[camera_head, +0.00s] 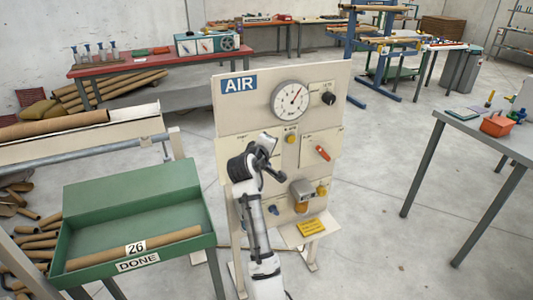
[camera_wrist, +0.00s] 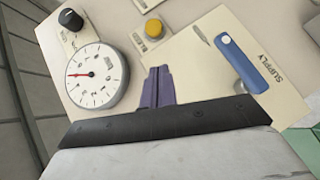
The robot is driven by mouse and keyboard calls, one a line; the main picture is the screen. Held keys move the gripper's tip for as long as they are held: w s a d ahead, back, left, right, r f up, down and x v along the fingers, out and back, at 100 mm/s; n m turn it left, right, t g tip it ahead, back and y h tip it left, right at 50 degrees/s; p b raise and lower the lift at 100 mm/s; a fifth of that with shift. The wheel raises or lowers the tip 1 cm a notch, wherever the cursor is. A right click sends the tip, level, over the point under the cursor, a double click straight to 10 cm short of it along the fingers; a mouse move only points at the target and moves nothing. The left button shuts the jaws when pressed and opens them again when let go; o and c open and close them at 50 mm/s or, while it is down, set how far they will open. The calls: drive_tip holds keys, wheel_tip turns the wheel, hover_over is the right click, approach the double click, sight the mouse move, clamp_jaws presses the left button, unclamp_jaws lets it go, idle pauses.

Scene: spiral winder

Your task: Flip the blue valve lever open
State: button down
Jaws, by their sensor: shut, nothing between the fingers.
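The blue valve lever (camera_wrist: 242,63) shows in the wrist view on a cream plate marked SUPPLY, at the upper right. It lies at a slant in the picture, a pale metal pointed piece beside it. My gripper (camera_wrist: 157,72) is shut and empty in the wrist view, its two purple-grey fingers side by side. The fingers are left of the lever and apart from it, between it and the gauge. In the head view my arm stands in front of the left part of the AIR panel (camera_head: 233,112) and hides the blue lever.
A round gauge (camera_head: 290,100), a black knob (camera_head: 328,98), a yellow button (camera_head: 291,138) and a red lever (camera_head: 322,153) are on the panel. A green tray (camera_head: 130,190) stands to the left. A grey table (camera_head: 490,140) stands at right. Open floor lies between panel and table.

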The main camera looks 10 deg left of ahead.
drive_tip(key=s+d+r, duration=0.1)
drive_tip(key=r, duration=0.1)
drive_tip(key=s+d+r+b, duration=0.1)
drive_tip(key=s+r, duration=0.1)
drive_tip(key=shift+s+d, duration=0.1)
drive_tip(key=shift+d, duration=0.05)
